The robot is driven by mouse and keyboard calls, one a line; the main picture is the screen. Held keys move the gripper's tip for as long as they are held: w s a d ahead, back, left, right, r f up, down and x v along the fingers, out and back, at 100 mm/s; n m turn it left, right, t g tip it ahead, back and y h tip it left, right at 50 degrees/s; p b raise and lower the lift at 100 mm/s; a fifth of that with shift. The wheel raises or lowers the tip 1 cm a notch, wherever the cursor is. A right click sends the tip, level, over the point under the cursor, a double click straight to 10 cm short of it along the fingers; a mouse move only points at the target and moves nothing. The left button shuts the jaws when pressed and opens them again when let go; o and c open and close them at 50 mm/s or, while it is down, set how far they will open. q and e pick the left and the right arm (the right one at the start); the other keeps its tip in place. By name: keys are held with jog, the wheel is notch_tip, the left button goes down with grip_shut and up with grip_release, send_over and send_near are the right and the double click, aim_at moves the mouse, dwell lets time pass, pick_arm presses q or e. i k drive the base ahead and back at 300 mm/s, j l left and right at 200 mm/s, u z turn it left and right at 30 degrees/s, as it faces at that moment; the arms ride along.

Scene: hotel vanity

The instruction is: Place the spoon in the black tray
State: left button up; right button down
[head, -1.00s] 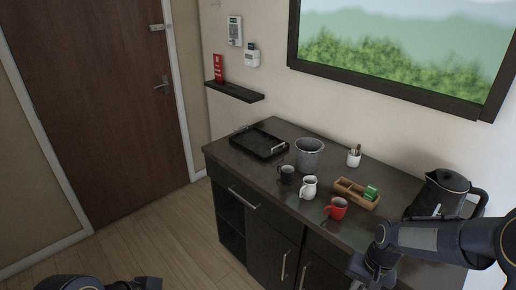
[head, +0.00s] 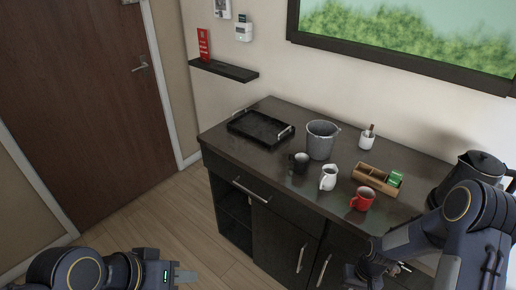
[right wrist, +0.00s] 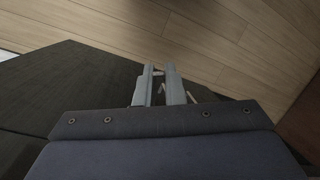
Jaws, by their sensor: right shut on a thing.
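The black tray (head: 260,127) lies empty at the far left end of the dark counter, with metal handles at its ends. My right gripper (right wrist: 160,72) is shut on a thin pale thing (right wrist: 170,69), of which little shows between the fingers; it looks like the spoon, but I cannot be sure. In the head view the right gripper (head: 375,272) is low at the front right, beside the counter front, with a small silvery tip (head: 403,267) next to it. My left gripper (head: 185,277) is at the bottom left over the floor, apart from the counter; its fingers are barely visible.
A grey bucket (head: 321,140), a black mug (head: 299,163), a white jug (head: 328,177) and a red mug (head: 362,198) stand right of the tray. A black kettle (head: 478,165) stands far right.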

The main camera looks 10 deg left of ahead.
aim_at(255, 125)
jog(key=i+j+z, duration=0.1)
jog(key=j, duration=0.3)
jog(key=i+j, duration=0.2)
jog(key=j, duration=0.25)
jog(key=i+j+z, duration=0.15)
jog(key=j, duration=0.3)
jog(key=i+j, duration=0.15)
jog(key=j, duration=0.3)
jog(key=i+j+z, duration=0.15)
jog(key=j, duration=0.3)
jog(key=i+j, duration=0.1)
jog(key=j, duration=0.35)
jog(key=i+j+z, duration=0.15)
jog(key=j, duration=0.3)
jog(key=k, duration=0.05)
